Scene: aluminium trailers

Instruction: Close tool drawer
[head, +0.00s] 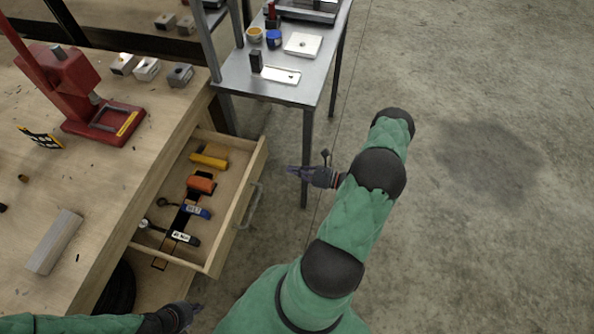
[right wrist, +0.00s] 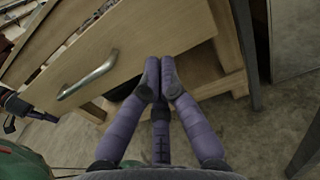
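The wooden tool drawer (head: 218,262) stands pulled out from the workbench in the head view, with several tools inside. Its metal handle (head: 256,201) is on the front panel, and it also shows in the right wrist view (right wrist: 88,76). My right gripper (head: 292,171) is outside the drawer, beyond the handle toward the metal table. In the right wrist view its purple fingers (right wrist: 160,68) meet at the tips with nothing between them, in front of the drawer front (right wrist: 140,45). My left gripper (head: 196,309) is below the drawer's near corner; its finger state is unclear.
The wooden workbench (head: 110,215) carries a red press (head: 75,85) and a metal bar (head: 55,240). A metal table (head: 235,75) with small parts stands beyond the drawer, its leg near my right gripper. Concrete floor (head: 480,250) to the right is clear.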

